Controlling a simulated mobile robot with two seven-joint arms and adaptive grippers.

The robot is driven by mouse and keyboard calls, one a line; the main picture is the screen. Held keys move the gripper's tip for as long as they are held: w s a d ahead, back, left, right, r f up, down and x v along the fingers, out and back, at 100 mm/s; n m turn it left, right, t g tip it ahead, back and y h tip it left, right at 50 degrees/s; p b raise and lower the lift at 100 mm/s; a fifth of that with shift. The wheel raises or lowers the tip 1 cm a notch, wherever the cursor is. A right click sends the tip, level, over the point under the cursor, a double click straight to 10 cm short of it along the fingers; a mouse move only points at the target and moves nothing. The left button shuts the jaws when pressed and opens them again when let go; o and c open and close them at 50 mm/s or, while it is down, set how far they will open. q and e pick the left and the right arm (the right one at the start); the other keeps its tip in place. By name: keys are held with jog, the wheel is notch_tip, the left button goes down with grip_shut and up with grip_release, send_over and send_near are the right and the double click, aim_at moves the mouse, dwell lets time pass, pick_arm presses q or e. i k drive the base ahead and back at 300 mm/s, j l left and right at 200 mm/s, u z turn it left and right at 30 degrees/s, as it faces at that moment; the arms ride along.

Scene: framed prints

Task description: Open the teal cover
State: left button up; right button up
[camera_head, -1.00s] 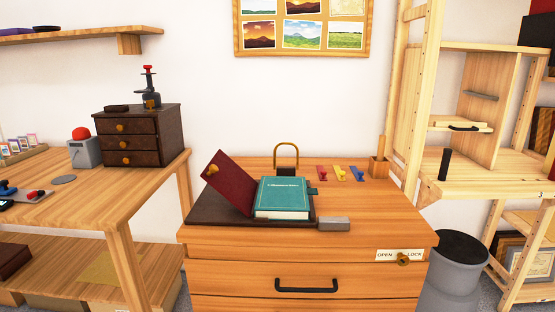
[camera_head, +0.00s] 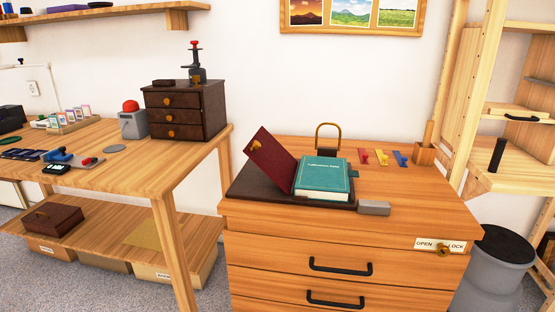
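The teal book (camera_head: 323,178), with pale lettering on its cover, lies shut on a dark tray or box base (camera_head: 247,186) on top of the wooden drawer cabinet. White page edges show along its front. A dark red lid (camera_head: 272,157) with a brass knob stands tilted open at the book's left. A small teal tab shows at the book's right edge. Neither of my grippers is in view.
A grey block (camera_head: 374,208) lies at the right front of the base. A brass arch (camera_head: 328,128) stands behind the book. Red, yellow and blue tags (camera_head: 382,157) lie to the right. The cabinet top's right front is clear. A workbench (camera_head: 150,170) stands at left.

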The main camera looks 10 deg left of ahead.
aim_at(314, 172)
jog(key=i+l+u, duration=0.15)
jog(key=l, duration=0.35)
jog(key=l+u, duration=0.15)
jog(key=l, duration=0.35)
jog(key=i+l+u, duration=0.15)
jog(key=l, duration=0.35)
